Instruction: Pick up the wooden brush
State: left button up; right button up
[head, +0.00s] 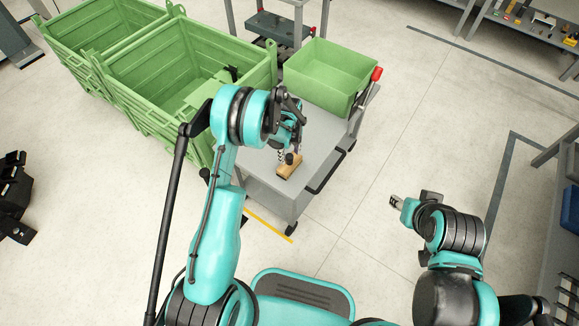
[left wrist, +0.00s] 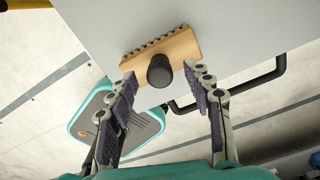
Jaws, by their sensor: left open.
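The wooden brush (head: 289,166) lies on the grey cart top (head: 247,165), near its front corner. In the left wrist view the brush (left wrist: 184,47) shows a tan wooden block, a dark round knob (left wrist: 159,71) and a row of bristle tufts along one side. My left gripper (head: 287,150) is just above the brush. In the left wrist view its two fingers (left wrist: 168,88) are spread apart, with the knob in the gap ahead of the fingertips, not visibly touched. My right gripper (head: 394,203) is off to the right over the floor, away from the cart; its jaws are too small to read.
A green bin (head: 330,70) stands on the back of the cart. Large green crates (head: 190,65) stand to the left. A black cart handle (head: 327,172) and a red-topped lever (head: 375,76) are on the cart's right side. Floor to the right is clear.

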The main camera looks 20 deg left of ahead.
pick_arm(q)
notch_tip(320, 180, down, 3)
jog(key=shift+r+b, duration=0.2)
jog(key=shift+b, duration=0.1)
jog(key=shift+r, duration=0.1)
pick_arm(e)
jog(key=shift+f, duration=0.6)
pick_arm(q)
grip_shut()
